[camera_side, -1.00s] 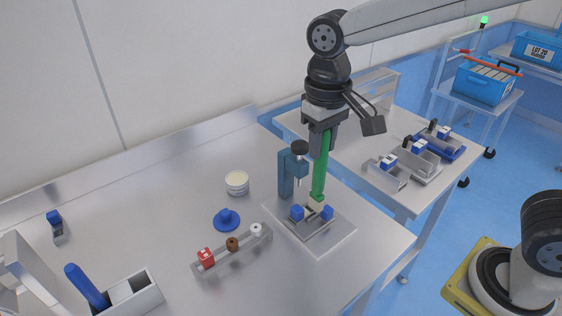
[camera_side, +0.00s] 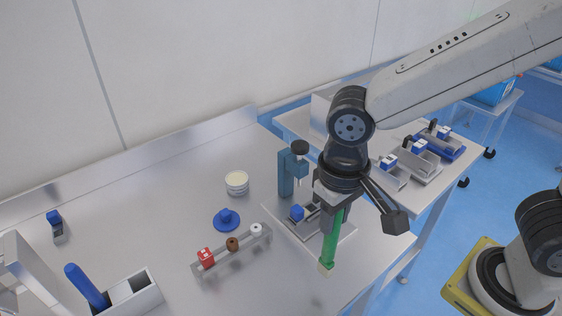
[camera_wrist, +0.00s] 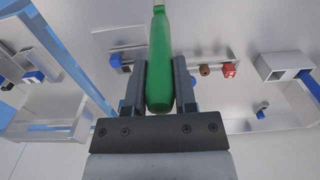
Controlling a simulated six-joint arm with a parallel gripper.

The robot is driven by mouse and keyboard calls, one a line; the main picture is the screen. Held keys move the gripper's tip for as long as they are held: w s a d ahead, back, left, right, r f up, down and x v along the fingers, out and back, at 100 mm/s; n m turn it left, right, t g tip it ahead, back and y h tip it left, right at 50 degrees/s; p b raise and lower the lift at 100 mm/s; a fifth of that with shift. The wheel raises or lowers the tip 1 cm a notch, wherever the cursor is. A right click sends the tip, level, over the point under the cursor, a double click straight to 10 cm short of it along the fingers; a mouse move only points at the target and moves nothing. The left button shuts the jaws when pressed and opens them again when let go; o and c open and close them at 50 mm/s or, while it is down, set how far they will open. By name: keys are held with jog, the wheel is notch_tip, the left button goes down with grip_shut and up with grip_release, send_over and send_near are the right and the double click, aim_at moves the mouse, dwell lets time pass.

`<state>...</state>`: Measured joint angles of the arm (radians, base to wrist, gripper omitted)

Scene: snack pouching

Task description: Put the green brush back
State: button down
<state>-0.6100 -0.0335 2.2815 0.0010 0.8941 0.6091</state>
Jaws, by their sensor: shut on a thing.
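The green brush (camera_side: 330,241) hangs upright from my gripper (camera_side: 333,212), bristle end down, near the front edge of the table at the right. In the wrist view my gripper (camera_wrist: 159,90) has its two fingers closed on either side of the green brush handle (camera_wrist: 159,65). In the side view, the brush's pale tip shows just above or at the table surface; I cannot tell if it touches. The brush is in front of the metal plate (camera_side: 345,236) with its blue-knobbed fixture (camera_side: 297,212) and blue clamp post (camera_side: 287,172).
A rack (camera_side: 218,257) with red, brown and white pieces stands left of the plate. A blue knobbed disc (camera_side: 227,220) and a stack of pale discs (camera_side: 237,183) lie behind it. A white bin (camera_side: 140,291) with a blue-handled tool (camera_side: 86,285) stands front left. The table between is clear.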

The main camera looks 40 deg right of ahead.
aim_at(330, 242)
jog(key=shift+f, duration=3.35)
jog(key=shift+c, duration=2)
grip_release()
notch_tip(330, 242, up, 12)
jog(key=shift+r, duration=0.15)
jog(key=w+d+f+t, duration=0.2)
jog(key=w+d+f, duration=0.1)
jog(key=d+f, duration=1)
jog(key=d, duration=0.4)
jog(key=shift+w+d+t, duration=0.15)
jog(key=shift+d+t, duration=0.05)
jog(key=shift+t, duration=0.1)
